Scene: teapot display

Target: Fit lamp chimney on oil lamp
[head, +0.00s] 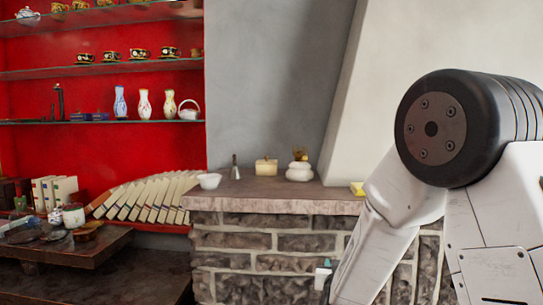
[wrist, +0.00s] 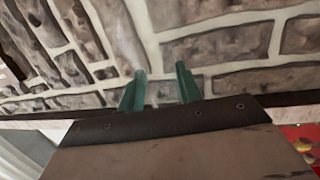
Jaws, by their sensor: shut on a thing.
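A round white pot with a gold-brown top, which looks like the oil lamp (head: 300,170), stands on the stone ledge in the head view. No chimney shows on it. My gripper (head: 323,272) is low in front of the stone wall, below the ledge and slightly right of the lamp, partly hidden by my arm. In the wrist view, its two teal fingers (wrist: 161,88) stand apart with a faint, see-through shape between them. This fits the clear glass lamp chimney (wrist: 162,92), held in the jaws; its outline is hard to make out.
The ledge (head: 270,203) also holds a white bowl (head: 209,181), a small bell-like object (head: 235,169), a cream block (head: 266,167) and a yellow item (head: 357,188). Left are a row of books (head: 150,198), a low wooden table (head: 60,247) and glass shelves (head: 100,121) with vases.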

